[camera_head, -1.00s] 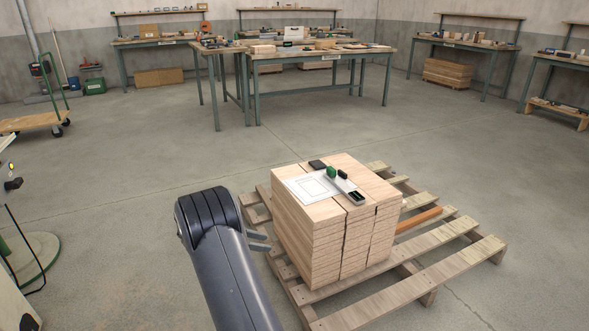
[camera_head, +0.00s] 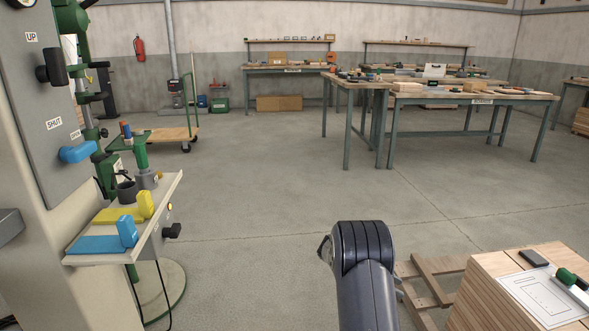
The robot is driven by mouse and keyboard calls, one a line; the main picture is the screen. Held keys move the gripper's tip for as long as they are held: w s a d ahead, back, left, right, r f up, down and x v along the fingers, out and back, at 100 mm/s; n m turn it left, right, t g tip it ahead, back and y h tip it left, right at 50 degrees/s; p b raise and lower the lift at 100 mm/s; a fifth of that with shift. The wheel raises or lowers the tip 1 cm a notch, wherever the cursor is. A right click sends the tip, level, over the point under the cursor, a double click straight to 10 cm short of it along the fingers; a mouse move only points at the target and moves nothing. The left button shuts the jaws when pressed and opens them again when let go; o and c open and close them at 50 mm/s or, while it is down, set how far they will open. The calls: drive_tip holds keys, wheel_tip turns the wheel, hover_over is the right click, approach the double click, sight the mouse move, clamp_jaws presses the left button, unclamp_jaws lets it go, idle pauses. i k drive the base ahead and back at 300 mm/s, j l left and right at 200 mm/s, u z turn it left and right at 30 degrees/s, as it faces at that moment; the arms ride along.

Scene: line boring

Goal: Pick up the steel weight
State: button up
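I cannot pick out a steel weight for certain. A small dark flat block (camera_head: 533,258) lies at the back of the wood stack (camera_head: 490,290) at the lower right; its material is unclear. Beside it on the stack are a white sheet with a drawn frame (camera_head: 535,298) and a green-handled tool (camera_head: 570,278), cut by the picture's right edge.
A wooden pallet (camera_head: 430,268) is under the stack. Workbenches (camera_head: 470,98) and a cart (camera_head: 175,135) stand behind. The floor between is clear.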

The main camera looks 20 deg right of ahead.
sight(535, 260)
drive_tip(key=i+z, duration=0.25)
drive_tip(key=i, duration=0.55)
drive_tip(key=i+j+z, duration=0.15)
drive_tip(key=i+z, duration=0.15)
drive_tip(key=i, duration=0.55)
drive_tip(key=i+l+z, duration=0.1)
drive_tip(key=i+z, duration=0.15)
drive_tip(key=z, duration=0.15)
drive_tip(key=i+z, duration=0.2)
drive_tip(key=z, duration=0.2)
drive_tip(key=i+z, duration=0.5)
drive_tip(key=z, duration=0.25)
drive_tip(key=i+z, duration=0.3)
drive_tip(key=i, duration=0.05)
